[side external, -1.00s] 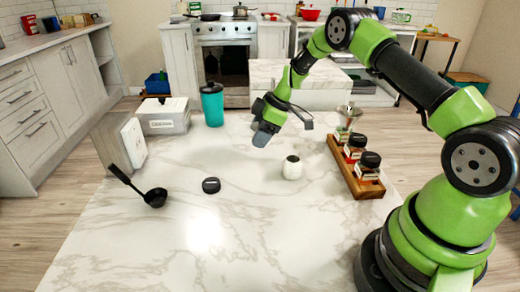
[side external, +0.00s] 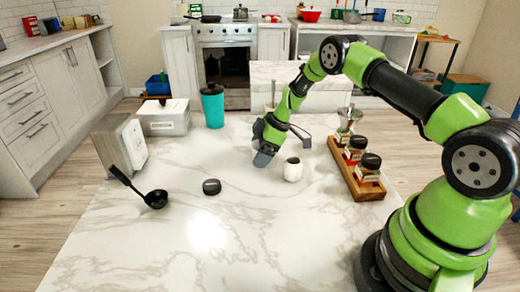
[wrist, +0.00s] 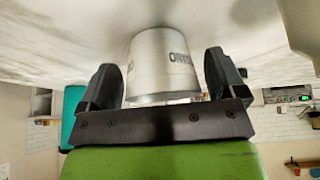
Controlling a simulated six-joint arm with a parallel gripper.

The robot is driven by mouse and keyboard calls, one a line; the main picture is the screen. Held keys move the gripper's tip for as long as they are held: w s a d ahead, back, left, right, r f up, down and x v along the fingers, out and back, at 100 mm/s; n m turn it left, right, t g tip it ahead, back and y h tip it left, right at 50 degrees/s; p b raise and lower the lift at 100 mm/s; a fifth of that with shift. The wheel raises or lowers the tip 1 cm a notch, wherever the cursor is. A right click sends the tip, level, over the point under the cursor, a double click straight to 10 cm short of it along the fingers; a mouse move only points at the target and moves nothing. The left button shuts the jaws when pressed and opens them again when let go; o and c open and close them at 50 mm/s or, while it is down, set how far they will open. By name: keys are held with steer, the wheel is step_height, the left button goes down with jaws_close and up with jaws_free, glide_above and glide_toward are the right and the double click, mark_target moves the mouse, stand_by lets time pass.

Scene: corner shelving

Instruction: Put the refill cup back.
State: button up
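My gripper (side external: 264,157) is low over the middle of the white marble counter. In the wrist view, the silvery refill cup (wrist: 160,65) stands between my gripper's fingers (wrist: 163,80), its dark lettering partly visible. In the side view the cup is mostly hidden by my gripper. An open white jar (side external: 292,171) stands just right of my gripper. A black lid (side external: 211,187) lies on the counter to the left.
A wooden rack (side external: 351,178) with black-lidded spice jars (side external: 368,168) and a metal funnel-like piece (side external: 349,115) is at the right. A black ladle (side external: 154,199), a grey-white box (side external: 163,118) and a teal tumbler (side external: 213,106) are left. The front counter is clear.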

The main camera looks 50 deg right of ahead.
steer(key=v, duration=1.2)
steer(key=s+a+r+m, duration=0.2)
steer(key=a+r, duration=0.3)
steer(key=r, duration=0.4)
steer(key=s+a+r+m+h, duration=0.1)
steer(key=s+a+r+m, duration=0.3)
steer(key=s+a+r, duration=0.4)
steer(key=s+a+r+m+t, duration=0.1)
steer(key=s+m, duration=0.2)
steer(key=s, duration=0.4)
steer(key=s+a+r+m+t, duration=0.1)
steer(key=s+a+m+t, duration=0.1)
steer(key=s+m, duration=0.2)
steer(key=s, duration=0.3)
steer(key=shift+a+r+h, duration=0.3)
steer(key=shift+r+h, duration=0.05)
steer(key=shift+h, duration=0.05)
